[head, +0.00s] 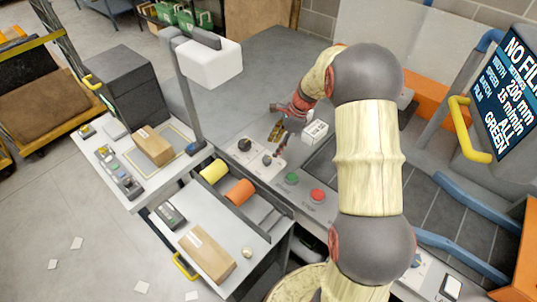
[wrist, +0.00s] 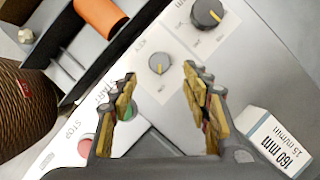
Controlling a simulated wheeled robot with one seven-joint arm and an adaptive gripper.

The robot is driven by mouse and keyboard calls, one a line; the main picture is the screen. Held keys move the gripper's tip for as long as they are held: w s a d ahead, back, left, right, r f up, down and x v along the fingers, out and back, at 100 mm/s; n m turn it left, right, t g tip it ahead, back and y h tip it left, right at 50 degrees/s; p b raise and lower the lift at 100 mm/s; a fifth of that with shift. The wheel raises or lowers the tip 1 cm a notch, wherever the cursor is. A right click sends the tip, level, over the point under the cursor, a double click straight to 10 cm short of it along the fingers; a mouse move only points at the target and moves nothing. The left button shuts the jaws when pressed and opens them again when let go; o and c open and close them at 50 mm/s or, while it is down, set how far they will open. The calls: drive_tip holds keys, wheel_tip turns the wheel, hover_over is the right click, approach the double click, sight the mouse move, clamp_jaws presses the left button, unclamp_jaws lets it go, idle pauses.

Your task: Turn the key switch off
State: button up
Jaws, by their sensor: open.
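The light control panel (wrist: 165,30) carries two dials in the wrist view. A small round grey switch (wrist: 158,63) with a pointer mark lies just beyond and between my fingertips; a larger black knob (wrist: 207,13) is up and to its right. In the head view the small switch (head: 267,160) and black knob (head: 244,144) lie left of my gripper (head: 279,134). My gripper (wrist: 160,84) is open and empty, apart from both dials.
A green start button (head: 292,178) and a red stop button (head: 317,194) sit near the dials. A white box (wrist: 280,142) marked 160 mm stands right of my fingers. A yellow roller (head: 213,171), an orange roller (head: 239,191) and cartons lie left; a screen (head: 508,92) stands right.

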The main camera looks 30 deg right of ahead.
sight(268, 158)
drive_tip(key=b+x, duration=0.1)
drive_tip(key=x, duration=0.7)
drive_tip(key=shift+b, duration=0.3)
drive_tip(key=shift+s, duration=0.1)
drive_tip(key=c, duration=0.3)
drive_tip(key=c, duration=0.8)
drive_tip(key=shift+c, duration=0.3)
